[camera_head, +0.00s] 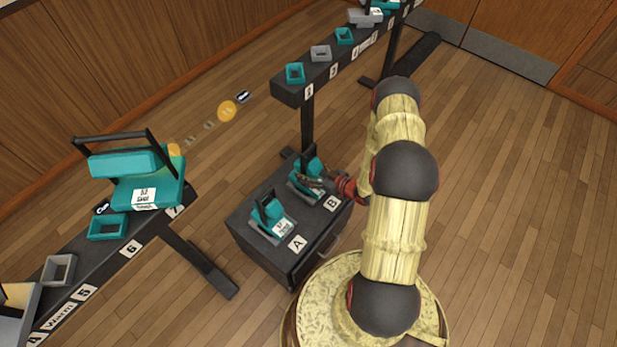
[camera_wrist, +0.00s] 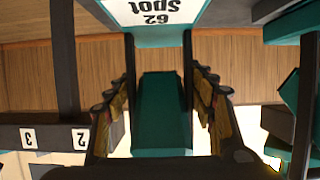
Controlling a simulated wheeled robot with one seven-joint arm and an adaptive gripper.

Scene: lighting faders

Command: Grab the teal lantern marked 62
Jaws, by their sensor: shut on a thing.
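The teal lantern marked 62 (camera_head: 306,166) is at spot B on the dark cabinet, with its dark frame partly hidden by my gripper (camera_head: 320,180). In the wrist view its white label (camera_wrist: 152,10) reads "62 Spot" upside down. Its teal body (camera_wrist: 160,120) lies between the two fingers of my gripper (camera_wrist: 161,95), which is shut on it. I cannot tell whether the lantern's base touches the cabinet top. A second, similar teal lantern (camera_head: 268,216) stands at spot A; its number is too small to read.
The dark cabinet (camera_head: 262,262) has a handle on its front. A large teal lantern (camera_head: 150,188) stands above the left rail (camera_head: 150,236). Another rail (camera_head: 290,92) at the back carries teal and grey frames. A round orange marker (camera_head: 227,111) shows beyond the cabinet. Wooden floor (camera_head: 510,200) is clear at right.

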